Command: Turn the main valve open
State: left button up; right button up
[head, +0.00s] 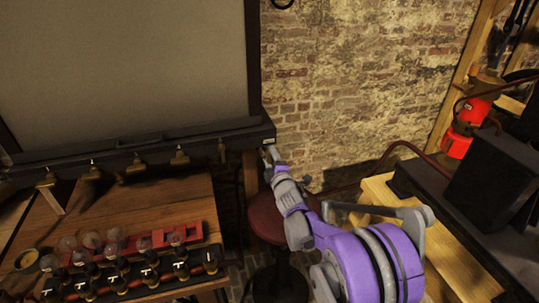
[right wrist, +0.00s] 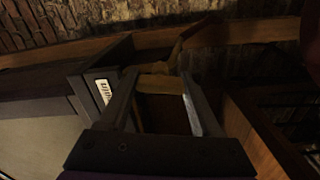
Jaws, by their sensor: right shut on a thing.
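My right gripper (head: 271,156) reaches up to the right end of the dark bar below the large grey panel. In the right wrist view its two fingers (right wrist: 160,100) are shut on a brass-coloured piece, which I take to be the main valve's handle (right wrist: 160,83). A small white label (right wrist: 104,90) with dark marks sits on the dark bar end beside the fingers. In the head view the gripper hides most of the handle, so its turn angle is hard to tell. My left gripper is not in view.
Several brass taps (head: 180,158) hang along the dark bar (head: 110,157). Below, a wooden table (head: 150,202) carries glass bulbs and a black rack (head: 135,278). A dark red stool (head: 268,218) stands under my right arm. A wooden bench with black boxes (head: 490,178) is at right.

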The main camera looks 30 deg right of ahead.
jog(key=shift+n+p, duration=0.35)
jog(key=shift+n, duration=0.75)
jog(key=o, duration=1.4)
